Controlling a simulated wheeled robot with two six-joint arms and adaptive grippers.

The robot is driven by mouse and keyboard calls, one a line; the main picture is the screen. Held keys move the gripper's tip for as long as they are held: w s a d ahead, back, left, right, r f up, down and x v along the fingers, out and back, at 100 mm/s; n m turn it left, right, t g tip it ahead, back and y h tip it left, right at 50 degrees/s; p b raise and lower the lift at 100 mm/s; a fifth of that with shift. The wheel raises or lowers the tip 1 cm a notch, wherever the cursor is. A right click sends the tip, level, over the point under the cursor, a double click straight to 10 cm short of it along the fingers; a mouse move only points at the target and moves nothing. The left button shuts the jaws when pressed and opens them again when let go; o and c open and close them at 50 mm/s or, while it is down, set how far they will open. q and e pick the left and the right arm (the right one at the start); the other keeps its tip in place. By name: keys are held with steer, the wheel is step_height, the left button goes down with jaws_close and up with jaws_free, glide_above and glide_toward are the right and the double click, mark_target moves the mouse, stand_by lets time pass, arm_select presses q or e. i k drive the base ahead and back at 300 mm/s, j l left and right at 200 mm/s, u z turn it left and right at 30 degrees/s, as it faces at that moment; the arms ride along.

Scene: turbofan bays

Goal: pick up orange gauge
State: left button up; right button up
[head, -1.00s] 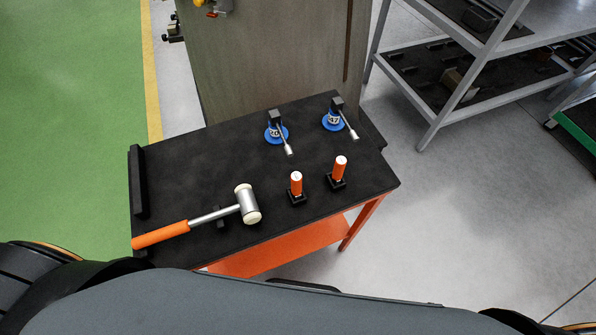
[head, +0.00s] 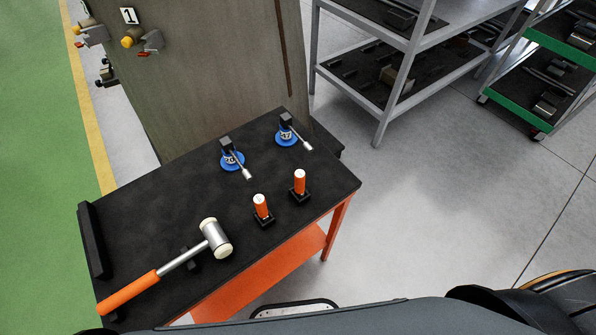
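Two orange gauges stand upright in small black square holders on the black-topped table (head: 150,215). Each is a short orange cylinder with a white top. The left orange gauge (head: 261,206) is nearer to me, and the right orange gauge (head: 300,181) is a little farther back, close to the table's right edge. They stand apart from each other. Neither of my grippers shows in the head view, so their state is hidden.
A mallet (head: 216,239) with an orange handle lies at the table's front left. Two blue-based tools (head: 231,159) (head: 287,134) with metal levers stand behind the gauges. A grey panel (head: 205,75) rises behind the table. Grey shelves (head: 381,120) and a green-edged rack (head: 512,110) stand right; floor between is clear.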

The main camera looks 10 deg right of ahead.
mark_target(299, 175)
steer(key=k+j+z, duration=0.35)
steer(key=k+j, duration=0.6)
steer(key=j, duration=0.1)
